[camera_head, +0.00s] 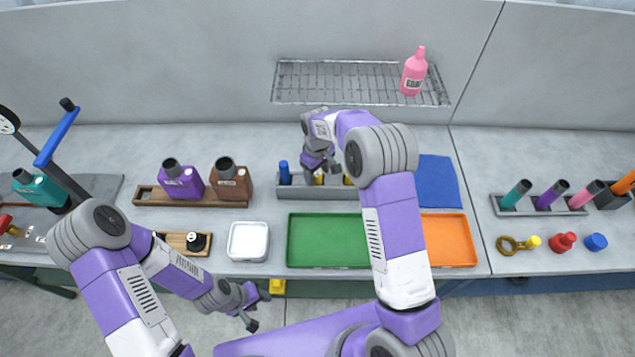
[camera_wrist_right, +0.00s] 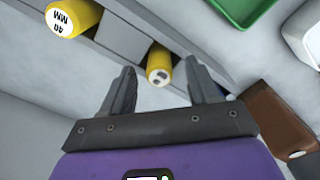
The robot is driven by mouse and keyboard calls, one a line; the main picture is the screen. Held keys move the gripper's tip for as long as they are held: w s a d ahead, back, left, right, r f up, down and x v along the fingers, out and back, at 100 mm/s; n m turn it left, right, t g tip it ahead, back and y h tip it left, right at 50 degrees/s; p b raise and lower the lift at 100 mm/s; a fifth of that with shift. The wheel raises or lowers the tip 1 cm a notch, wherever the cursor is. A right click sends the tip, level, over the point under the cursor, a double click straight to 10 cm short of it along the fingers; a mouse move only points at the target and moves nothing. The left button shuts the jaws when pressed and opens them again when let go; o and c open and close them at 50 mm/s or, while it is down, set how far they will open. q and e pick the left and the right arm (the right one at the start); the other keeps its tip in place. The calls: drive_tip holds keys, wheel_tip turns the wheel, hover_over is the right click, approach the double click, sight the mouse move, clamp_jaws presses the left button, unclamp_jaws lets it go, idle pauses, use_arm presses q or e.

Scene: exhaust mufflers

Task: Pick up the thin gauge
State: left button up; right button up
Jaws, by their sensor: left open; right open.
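A smaller yellow gauge (camera_wrist_right: 160,78) stands in a slot of the grey rack (camera_head: 300,191). In the right wrist view it sits between the fingertips of my right gripper (camera_wrist_right: 159,66), with space on both sides. A wider yellow gauge (camera_wrist_right: 72,17) marked "40 MM" stands further along the rack. In the head view, the smaller gauge (camera_head: 319,179) shows just below my right gripper (camera_head: 320,167), and my arm partly covers the wider one (camera_head: 347,181). My right gripper is open and empty. My left gripper (camera_head: 257,309) is open and empty, low in front of the table.
A blue cylinder (camera_head: 284,173) stands at the rack's left end. Purple (camera_head: 182,183) and brown (camera_head: 231,184) mufflers stand left of it. A green tray (camera_head: 325,240), white dish (camera_head: 248,242) and orange tray (camera_head: 449,240) lie in front. A wire shelf (camera_head: 345,85) is behind.

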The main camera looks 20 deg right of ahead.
drive_tip(key=shift+f, duration=0.35)
drive_tip(key=shift+c, duration=0.4)
drive_tip(key=c, duration=1)
drive_tip(key=shift+r, duration=0.1)
